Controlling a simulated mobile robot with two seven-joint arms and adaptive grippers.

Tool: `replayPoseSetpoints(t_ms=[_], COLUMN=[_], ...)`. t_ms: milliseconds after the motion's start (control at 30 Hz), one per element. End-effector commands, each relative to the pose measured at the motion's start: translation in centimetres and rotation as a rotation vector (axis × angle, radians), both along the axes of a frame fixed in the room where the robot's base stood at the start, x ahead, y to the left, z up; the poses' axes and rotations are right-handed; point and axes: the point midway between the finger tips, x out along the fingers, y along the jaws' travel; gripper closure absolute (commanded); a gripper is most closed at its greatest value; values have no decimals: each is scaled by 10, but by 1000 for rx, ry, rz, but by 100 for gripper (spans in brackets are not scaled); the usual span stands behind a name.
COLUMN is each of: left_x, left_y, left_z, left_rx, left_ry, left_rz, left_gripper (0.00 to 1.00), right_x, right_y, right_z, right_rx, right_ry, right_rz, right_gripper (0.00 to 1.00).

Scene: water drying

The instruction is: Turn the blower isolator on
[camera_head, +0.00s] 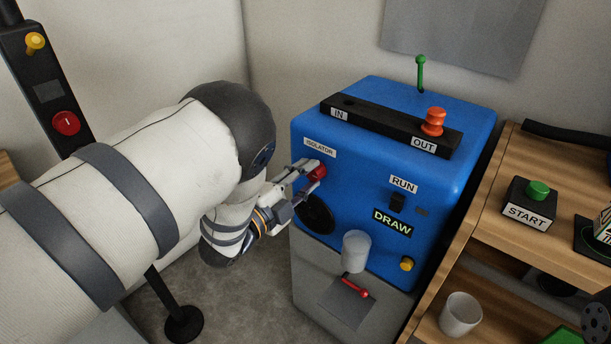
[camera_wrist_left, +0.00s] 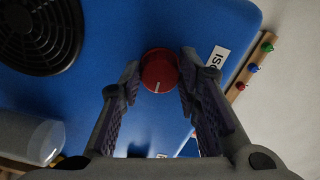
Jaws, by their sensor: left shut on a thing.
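The blower isolator is a round red knob (camera_head: 318,171) on the front of the blue machine (camera_head: 345,190), below the label ISOLATOR (camera_head: 320,149). In the left wrist view the knob (camera_wrist_left: 159,71) shows a short white mark pointing down toward the gripper's palm. My left gripper (camera_head: 311,176) is at the knob, with one finger on either side. It also shows in the left wrist view (camera_wrist_left: 158,82), shut on the knob. My right gripper is in neither view.
A black vent (camera_head: 317,215) and a clear cup (camera_head: 356,251) are below the knob. A RUN switch (camera_head: 397,202) and DRAW sign (camera_head: 392,222) lie to its right. A wooden shelf (camera_head: 495,235) with a START button (camera_head: 538,190) stands at the right.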

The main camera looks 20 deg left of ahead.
Motion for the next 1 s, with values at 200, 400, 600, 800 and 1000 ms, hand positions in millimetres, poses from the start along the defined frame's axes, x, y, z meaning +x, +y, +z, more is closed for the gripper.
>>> replayPoseSetpoints(t_ms=[200,400,600,800,1000], left_x=[0,0,0,0,0], left_y=[1,1,1,1,1], left_z=[0,0,0,0,0], left_rx=[51,66,66,66,65], left_ry=[-18,-23,-23,-23,-23], left_rz=[2,3,3,3,2], left_gripper=[98,98,98,49,49], right_x=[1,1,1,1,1], right_y=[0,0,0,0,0], right_z=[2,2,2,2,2], right_rx=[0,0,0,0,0], right_ry=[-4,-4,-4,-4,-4], right_rz=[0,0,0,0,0], right_gripper=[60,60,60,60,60])
